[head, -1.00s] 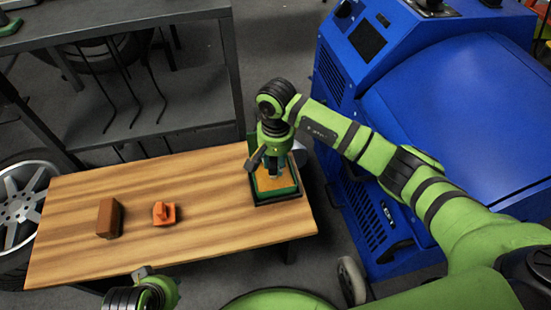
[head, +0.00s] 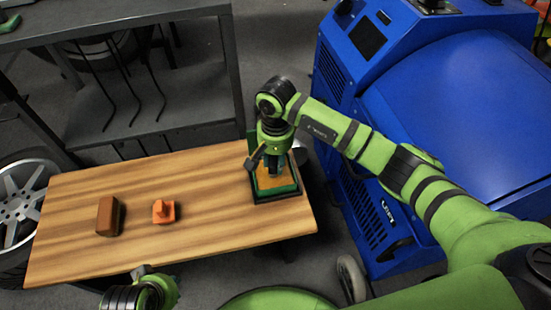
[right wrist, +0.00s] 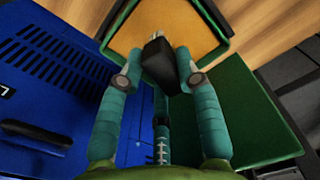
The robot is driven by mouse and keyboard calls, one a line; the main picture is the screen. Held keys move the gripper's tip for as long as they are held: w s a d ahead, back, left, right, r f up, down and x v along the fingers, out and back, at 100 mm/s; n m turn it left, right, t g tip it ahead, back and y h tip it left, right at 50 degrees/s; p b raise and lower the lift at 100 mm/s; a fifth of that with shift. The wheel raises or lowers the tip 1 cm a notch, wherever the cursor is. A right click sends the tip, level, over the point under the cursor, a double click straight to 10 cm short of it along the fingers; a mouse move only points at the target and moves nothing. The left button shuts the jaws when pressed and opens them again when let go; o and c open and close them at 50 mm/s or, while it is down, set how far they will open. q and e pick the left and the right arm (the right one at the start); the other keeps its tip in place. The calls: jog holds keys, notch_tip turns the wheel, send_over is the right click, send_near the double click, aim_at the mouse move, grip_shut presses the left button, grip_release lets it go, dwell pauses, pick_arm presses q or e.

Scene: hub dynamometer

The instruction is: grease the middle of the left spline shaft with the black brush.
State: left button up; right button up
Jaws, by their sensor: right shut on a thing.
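My right gripper (head: 275,186) points down over a green-walled tray with an orange-yellow floor (head: 291,189) at the right end of the wooden table. In the right wrist view its teal fingers (right wrist: 160,76) are shut on a black block-shaped thing, seemingly the black brush (right wrist: 157,58), over the tray's orange-yellow floor (right wrist: 190,22). I cannot tell whether the brush touches that floor. My left arm's end (head: 145,288) shows at the bottom left, away from everything on the table; its fingers cannot be made out. I cannot make out a spline shaft in either view.
On the wooden table (head: 180,235) stand a brown block (head: 109,216) and an orange piece with a knob (head: 163,211). A large blue machine (head: 440,110) stands right of the table. A dark metal shelf (head: 150,105) is behind, and a wheel (head: 18,205) is at the left.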

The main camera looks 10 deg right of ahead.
aim_at(276, 160)
jog(key=shift+f+b, duration=0.5)
jog(key=shift+b, duration=0.1)
dwell(1.6)
jog(key=shift+r+p, duration=2.1)
jog(key=shift+r, duration=1.45)
